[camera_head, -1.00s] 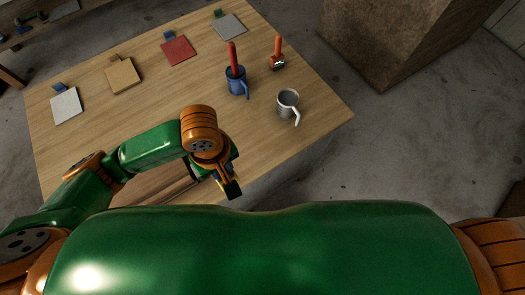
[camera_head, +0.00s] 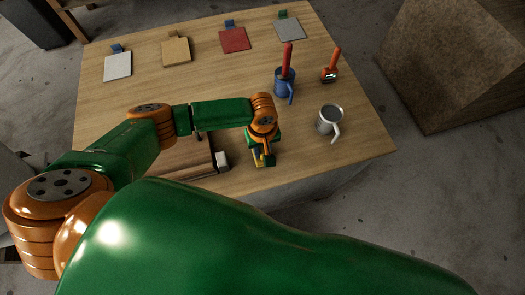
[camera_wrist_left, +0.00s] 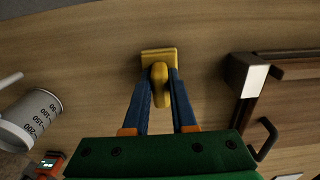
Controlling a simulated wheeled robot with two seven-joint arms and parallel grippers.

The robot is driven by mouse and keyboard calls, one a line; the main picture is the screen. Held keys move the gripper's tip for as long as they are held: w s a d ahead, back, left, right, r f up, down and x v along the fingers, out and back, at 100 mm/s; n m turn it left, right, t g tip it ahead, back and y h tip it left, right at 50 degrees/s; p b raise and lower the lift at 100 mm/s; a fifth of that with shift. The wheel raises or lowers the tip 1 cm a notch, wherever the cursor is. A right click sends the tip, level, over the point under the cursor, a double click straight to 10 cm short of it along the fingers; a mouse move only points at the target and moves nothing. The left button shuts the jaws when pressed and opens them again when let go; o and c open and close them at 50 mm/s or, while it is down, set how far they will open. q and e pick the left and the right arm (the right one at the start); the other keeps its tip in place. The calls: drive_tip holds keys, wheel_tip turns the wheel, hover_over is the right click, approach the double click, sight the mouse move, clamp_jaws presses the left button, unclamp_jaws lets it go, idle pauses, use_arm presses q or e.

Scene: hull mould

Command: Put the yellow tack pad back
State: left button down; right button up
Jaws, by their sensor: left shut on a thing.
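My left gripper (camera_head: 261,160) is over the near part of the wooden table, pointing down. Its blue fingers (camera_wrist_left: 160,95) are shut on the yellow handle of the yellow tack pad (camera_wrist_left: 158,54), whose flat yellow plate shows beyond the fingertips in the left wrist view. In the head view only a little of the yellow pad (camera_head: 257,161) shows beside the gripper. I cannot tell whether the pad touches the table. My right gripper is not in view.
A brown wooden frame with a white block (camera_head: 222,161) lies left of the gripper. White (camera_head: 117,66), tan (camera_head: 176,51), red (camera_head: 234,39) and grey (camera_head: 289,28) squares lie along the back.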

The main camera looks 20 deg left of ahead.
sight(263, 151)
use_arm(q)
drive_tip(key=shift+f, duration=0.3)
drive_tip(key=c, duration=0.7)
unclamp_jaws()
wheel_tip(263, 151, up, 12)
drive_tip(key=shift+r+p, duration=0.15)
drive_tip(key=shift+p, duration=0.65)
